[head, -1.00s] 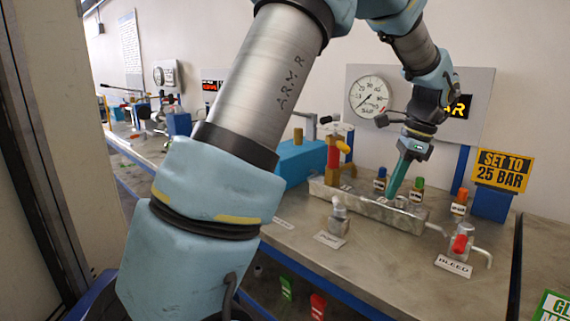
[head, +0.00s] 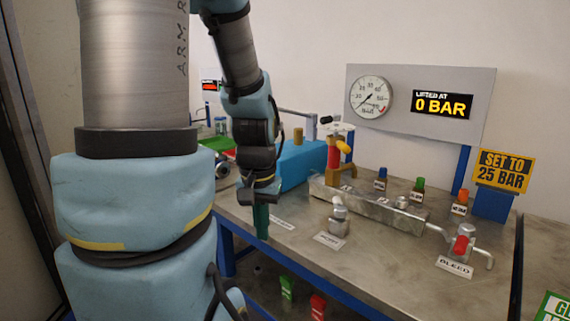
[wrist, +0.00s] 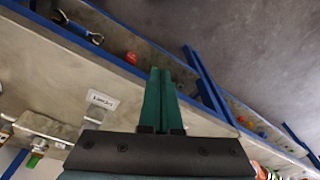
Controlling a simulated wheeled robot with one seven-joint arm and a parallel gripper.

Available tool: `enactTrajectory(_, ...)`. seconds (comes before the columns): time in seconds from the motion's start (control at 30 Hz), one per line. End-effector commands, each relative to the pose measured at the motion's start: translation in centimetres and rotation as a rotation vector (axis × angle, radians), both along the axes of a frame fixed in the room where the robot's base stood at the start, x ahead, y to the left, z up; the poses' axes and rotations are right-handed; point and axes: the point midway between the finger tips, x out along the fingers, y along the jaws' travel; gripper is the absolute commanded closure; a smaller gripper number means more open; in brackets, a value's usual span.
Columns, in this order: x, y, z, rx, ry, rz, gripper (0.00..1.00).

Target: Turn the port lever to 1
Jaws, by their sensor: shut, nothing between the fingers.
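My gripper (head: 262,234) points down near the front edge of the bench, left of the valve block. Its two green fingers are pressed together with nothing between them; they also show in the wrist view (wrist: 160,75). A small silver valve (head: 339,218) stands on the bench to the right of my gripper, apart from it. A white card (head: 329,240) lies in front of this valve; its print is too small to read surely. Another white card (head: 280,223) lies just right of my fingers. I cannot make out a port lever or its position marks.
A long metal block (head: 366,207) lies behind the silver valve. A red-handled bleed valve (head: 460,245) stands at the right. A gauge (head: 371,97) and a 0 BAR display (head: 441,105) are at the back. A blue box (head: 303,165) stands behind my gripper.

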Motion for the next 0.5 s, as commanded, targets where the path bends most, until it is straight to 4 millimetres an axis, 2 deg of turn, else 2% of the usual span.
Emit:
enactTrajectory(0.03,-0.79,0.97,-0.24,-0.010,-0.009,0.062,1.00)
enactTrajectory(0.13,-1.52,1.80,-0.53,-0.022,-0.020,0.133,1.00)
enactTrajectory(0.5,-1.64,1.87,-0.60,-0.023,-0.021,0.143,1.00)
